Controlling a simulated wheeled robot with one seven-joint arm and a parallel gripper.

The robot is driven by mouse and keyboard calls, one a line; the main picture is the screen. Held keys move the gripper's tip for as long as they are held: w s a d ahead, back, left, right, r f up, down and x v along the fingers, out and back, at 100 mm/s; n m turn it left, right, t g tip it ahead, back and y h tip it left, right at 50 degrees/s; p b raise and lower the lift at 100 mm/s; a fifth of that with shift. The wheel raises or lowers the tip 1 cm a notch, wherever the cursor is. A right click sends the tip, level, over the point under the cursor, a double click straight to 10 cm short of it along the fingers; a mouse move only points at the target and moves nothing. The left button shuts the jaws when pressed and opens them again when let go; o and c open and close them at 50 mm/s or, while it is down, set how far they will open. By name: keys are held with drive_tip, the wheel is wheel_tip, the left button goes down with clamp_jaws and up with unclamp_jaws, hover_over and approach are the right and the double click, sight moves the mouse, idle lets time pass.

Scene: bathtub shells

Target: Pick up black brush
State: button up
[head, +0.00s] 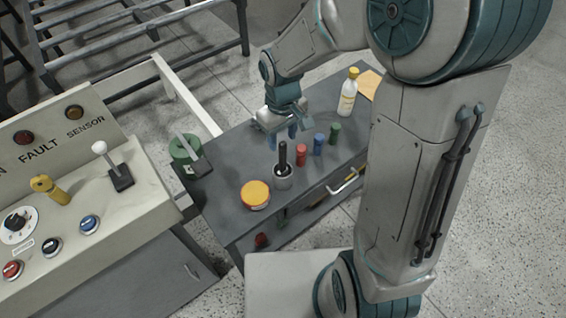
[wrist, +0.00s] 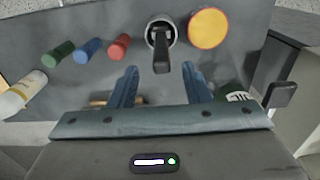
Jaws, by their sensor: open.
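The black brush (head: 283,156) stands upright in a small grey cup (head: 283,182) on the dark grey table. In the wrist view the brush (wrist: 161,56) points toward the camera from the cup (wrist: 150,41), and its handle end lies just beyond the gap between my fingers. My gripper (head: 283,138) is open and empty, above the table and behind the brush in the head view. In the wrist view its two blue fingers (wrist: 160,84) are spread apart, with the brush roughly centred between them and not visibly touched. The brush's lower end is hidden inside the cup.
An orange-lidded jar (head: 255,194) stands left of the cup. Red (head: 301,155), blue (head: 319,144) and green (head: 335,133) cylinders stand to its right. A white bottle (head: 347,97) is farther back. A green container (head: 184,150) sits at the left, beside a control panel (head: 70,215).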

sight(283, 155)
drive_tip(key=f, duration=0.7)
drive_tip(key=shift+s+f, duration=0.1)
drive_tip(key=shift+s, duration=0.15)
clamp_jaws()
